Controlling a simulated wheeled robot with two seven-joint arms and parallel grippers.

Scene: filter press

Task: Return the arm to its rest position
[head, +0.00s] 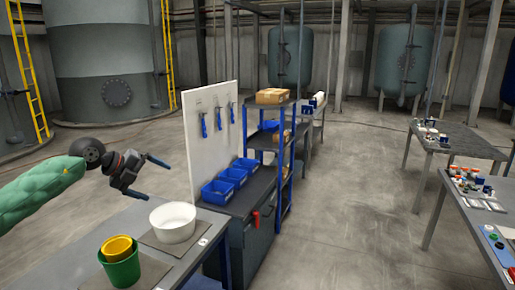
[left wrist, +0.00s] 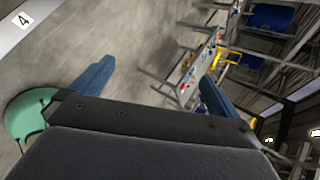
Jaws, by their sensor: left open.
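My left arm (head: 45,192) comes in from the left in the head view, in a green sleeve. My left gripper (head: 157,182) is held in the air at the left, above and behind the near grey table (head: 195,222). Its two blue-tipped fingers are spread apart with nothing between them. In the left wrist view the open fingers (left wrist: 155,88) also show, with bare floor and distant furniture beyond. My right gripper is not in view.
A white tub (head: 174,224) and a green bucket (head: 122,272) with a yellow one (head: 117,248) in it stand on the near table. A white tool panel (head: 212,155) rises right of my gripper. Open floor (head: 350,220) lies to the right.

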